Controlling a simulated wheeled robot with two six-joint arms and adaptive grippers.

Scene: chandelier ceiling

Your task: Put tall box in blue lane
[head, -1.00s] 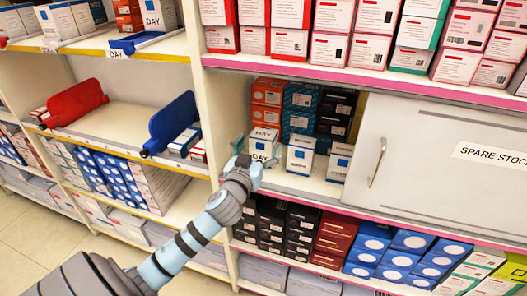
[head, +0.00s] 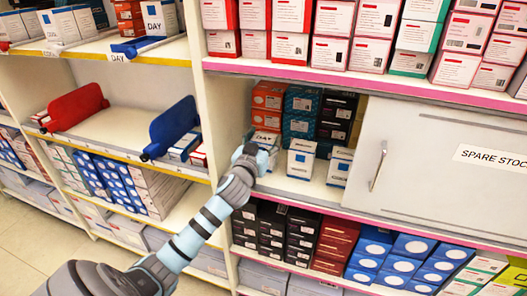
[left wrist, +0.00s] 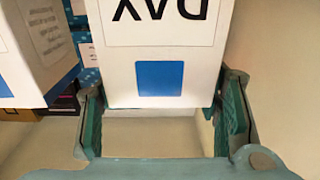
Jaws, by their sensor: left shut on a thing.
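A tall white box with a blue square and the word DAY (left wrist: 158,40) is between the fingers of my left gripper (left wrist: 163,112) in the left wrist view, upside down in that picture. In the head view the box (head: 266,138) shows partly behind my left gripper (head: 259,152), at the left end of the open shelf bay. The gripper is shut on it. I cannot tell whether the box is lifted. A blue divider (head: 174,127) stands on the middle shelf to the left, with small white-and-blue boxes beside it. My right gripper is not in view.
Two similar white boxes (head: 301,160) (head: 340,167) stand to the right of the held one. Orange, teal and dark boxes are stacked behind. An upright panel (head: 222,105) separates the bays. A red divider (head: 76,107) stands left; the shelf between dividers (head: 115,128) is clear.

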